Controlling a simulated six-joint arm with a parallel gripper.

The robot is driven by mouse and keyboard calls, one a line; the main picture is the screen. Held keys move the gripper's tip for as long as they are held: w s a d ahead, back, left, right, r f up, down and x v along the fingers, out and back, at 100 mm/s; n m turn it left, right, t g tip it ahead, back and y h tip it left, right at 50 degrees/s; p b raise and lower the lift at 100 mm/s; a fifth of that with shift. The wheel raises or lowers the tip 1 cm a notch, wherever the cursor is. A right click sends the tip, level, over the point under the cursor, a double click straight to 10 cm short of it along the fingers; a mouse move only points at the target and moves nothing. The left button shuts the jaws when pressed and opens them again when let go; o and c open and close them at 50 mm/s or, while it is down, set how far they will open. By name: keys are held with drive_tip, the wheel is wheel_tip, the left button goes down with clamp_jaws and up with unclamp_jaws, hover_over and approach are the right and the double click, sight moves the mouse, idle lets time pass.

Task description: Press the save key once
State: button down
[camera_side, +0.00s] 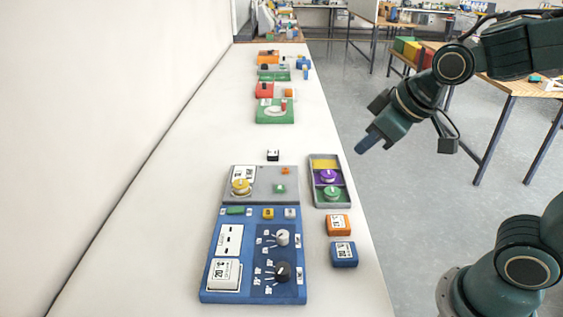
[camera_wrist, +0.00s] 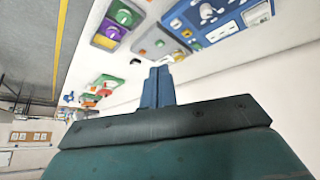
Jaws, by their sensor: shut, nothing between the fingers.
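My gripper (camera_side: 366,144) is shut and empty, held in the air right of the white table and above its right edge. Its closed blue fingers also show in the wrist view (camera_wrist: 160,74), touching nothing. The blue panel (camera_side: 212,270) lies on the table, lower left of my gripper. Along its top edge are a green key (camera_side: 235,211), a yellow key (camera_side: 268,213) and a grey key (camera_side: 291,213). Their labels are too small to read, so I cannot tell which is the save key. The panel also shows in the wrist view (camera_wrist: 192,42).
A grey panel (camera_side: 261,183) with a yellow knob adjoins the blue panel. A grey tray (camera_side: 340,170) with colored compartments stands to its right. Orange (camera_side: 339,225) and blue (camera_side: 344,254) blocks sit near the table edge. A small black block (camera_side: 273,155) and farther panels (camera_side: 274,111) lie beyond.

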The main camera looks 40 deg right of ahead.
drive_tip(key=w+a+f+n+t, duration=0.1)
drive_tip(key=w+a+f+n, duration=0.25)
drive_tip(key=w, duration=0.65)
drive_tip(key=n+t, duration=0.2)
drive_tip(key=n, duration=0.1)
hover_over(272, 214)
wheel_tip(272, 214, down, 8)
drive_tip(key=shift+r, duration=0.2)
drive_tip(key=shift+a, duration=0.1)
drive_tip(key=shift+f, duration=0.15)
drive_tip(key=shift+f, duration=4.25)
drive_tip(key=shift+f, duration=0.9)
drive_tip(key=shift+r, duration=0.85)
